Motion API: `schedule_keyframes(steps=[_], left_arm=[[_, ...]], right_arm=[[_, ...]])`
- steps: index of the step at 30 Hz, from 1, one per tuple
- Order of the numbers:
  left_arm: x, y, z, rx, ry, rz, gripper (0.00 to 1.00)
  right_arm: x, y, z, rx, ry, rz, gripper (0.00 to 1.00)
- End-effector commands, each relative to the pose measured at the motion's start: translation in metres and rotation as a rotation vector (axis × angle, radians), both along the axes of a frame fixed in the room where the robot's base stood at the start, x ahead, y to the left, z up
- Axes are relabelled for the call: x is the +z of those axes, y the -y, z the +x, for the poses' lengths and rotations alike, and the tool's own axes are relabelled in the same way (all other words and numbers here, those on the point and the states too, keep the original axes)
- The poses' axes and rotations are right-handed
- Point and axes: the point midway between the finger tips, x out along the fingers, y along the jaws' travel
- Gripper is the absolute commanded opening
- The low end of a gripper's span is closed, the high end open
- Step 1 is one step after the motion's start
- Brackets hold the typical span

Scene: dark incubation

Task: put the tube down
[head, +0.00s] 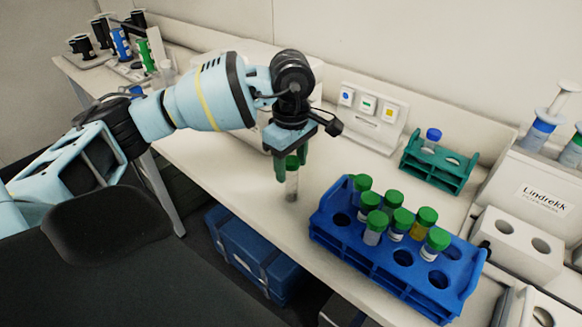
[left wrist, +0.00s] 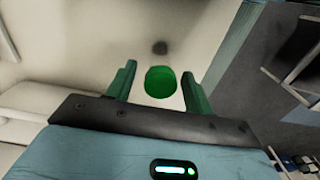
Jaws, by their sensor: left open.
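A clear tube with a green cap (head: 291,181) stands upright, apparently on the white bench, left of the blue rack. My left gripper (head: 291,172) is above it, pointing down, with its green fingers on either side of the cap. In the left wrist view the green cap (left wrist: 161,82) lies between the fingers of my left gripper (left wrist: 163,85), with a gap on each side. The fingers are open and not touching it. My right gripper is not in view.
A blue rack (head: 335,243) holds several green-capped tubes and has empty holes. A teal rack (head: 420,172) with a blue-capped tube stands behind it. A white block with holes (head: 515,243) is at right. The bench's front edge (head: 240,215) is close to the tube.

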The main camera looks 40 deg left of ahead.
Motion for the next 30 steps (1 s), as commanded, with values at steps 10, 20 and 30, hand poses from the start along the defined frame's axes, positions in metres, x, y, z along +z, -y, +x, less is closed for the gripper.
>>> schedule_keyframes(steps=[10, 20, 30], left_arm=[[0.069, 0.001, 0.001, -0.001, 0.002, -0.002, 0.52], [0.103, 0.0, 0.0, 0.0, -0.001, 0.0, 0.52], [0.105, 0.0, 0.0, -0.001, -0.002, -0.001, 0.52]], right_arm=[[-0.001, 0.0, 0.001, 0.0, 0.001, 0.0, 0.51], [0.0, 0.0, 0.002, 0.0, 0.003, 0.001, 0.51], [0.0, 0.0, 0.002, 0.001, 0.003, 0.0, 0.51]])
